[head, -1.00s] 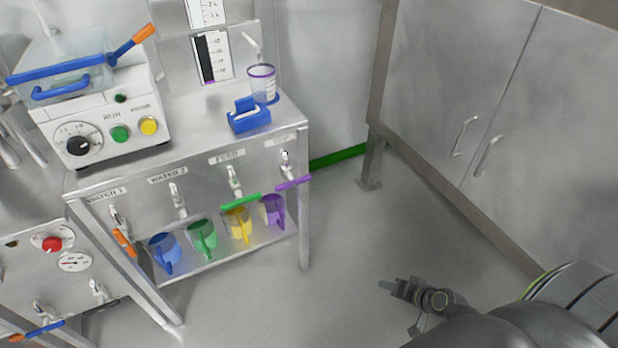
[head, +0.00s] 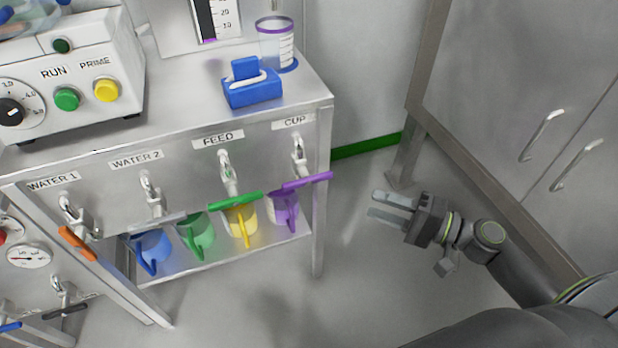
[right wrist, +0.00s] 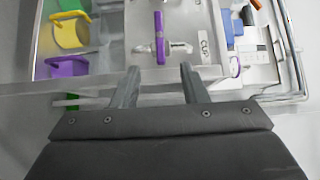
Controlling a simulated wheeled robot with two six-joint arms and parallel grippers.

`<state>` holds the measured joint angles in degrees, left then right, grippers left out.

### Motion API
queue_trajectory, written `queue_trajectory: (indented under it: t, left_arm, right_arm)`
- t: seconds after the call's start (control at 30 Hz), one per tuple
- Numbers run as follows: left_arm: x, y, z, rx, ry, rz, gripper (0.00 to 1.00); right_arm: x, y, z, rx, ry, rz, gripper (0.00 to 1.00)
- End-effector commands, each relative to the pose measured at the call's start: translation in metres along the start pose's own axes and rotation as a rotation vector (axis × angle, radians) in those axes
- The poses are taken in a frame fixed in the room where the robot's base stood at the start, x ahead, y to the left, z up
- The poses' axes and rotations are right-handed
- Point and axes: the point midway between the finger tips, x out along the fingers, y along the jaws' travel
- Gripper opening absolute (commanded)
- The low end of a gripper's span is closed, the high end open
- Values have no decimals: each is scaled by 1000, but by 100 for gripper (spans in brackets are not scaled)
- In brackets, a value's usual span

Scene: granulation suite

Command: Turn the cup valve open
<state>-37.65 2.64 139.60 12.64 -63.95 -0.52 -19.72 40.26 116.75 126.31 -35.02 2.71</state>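The cup valve (head: 298,153) is a metal tap under the CUP label at the right end of the bench front. Its purple lever handle (head: 315,180) lies crosswise to the spout. In the right wrist view the purple handle (right wrist: 159,30) stands beyond the fingers, at right angles to the tap, beside the CUP label (right wrist: 204,44). My right gripper (head: 374,204) is open and empty, to the right of the handle and apart from it, fingers pointing at the bench. It also shows open in the right wrist view (right wrist: 159,69). My left gripper is out of view.
The feed valve's green handle (head: 235,201) is just left of the purple one. Purple (head: 286,209), yellow (head: 241,221), green and blue jugs stand on the shelf below. A bench leg (head: 322,240) is close. A cabinet (head: 520,90) stands right; the floor between is clear.

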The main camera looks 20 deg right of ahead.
Motion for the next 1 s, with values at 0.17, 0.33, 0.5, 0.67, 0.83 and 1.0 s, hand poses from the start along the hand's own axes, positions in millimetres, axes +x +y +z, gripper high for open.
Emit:
queue_trajectory:
  t: [0.17, 0.33, 0.5, 0.67, 0.83, 1.0]
  left_arm:
    - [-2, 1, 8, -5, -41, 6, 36]
    - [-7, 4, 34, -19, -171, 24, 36]
    - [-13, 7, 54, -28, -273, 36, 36]
    - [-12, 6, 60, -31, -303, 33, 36]
    - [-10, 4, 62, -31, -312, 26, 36]
    - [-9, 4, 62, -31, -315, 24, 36]
  right_arm:
    - [21, -2, -1, -1, 3, -5, 40]
    - [44, -2, -1, -1, 3, -4, 40]
    - [71, -2, -1, 0, 3, -5, 40]
    - [99, -2, -1, 1, 4, -4, 40]
    - [128, -1, -1, 2, 4, -3, 40]
    - [150, 0, -1, 2, 3, -1, 40]
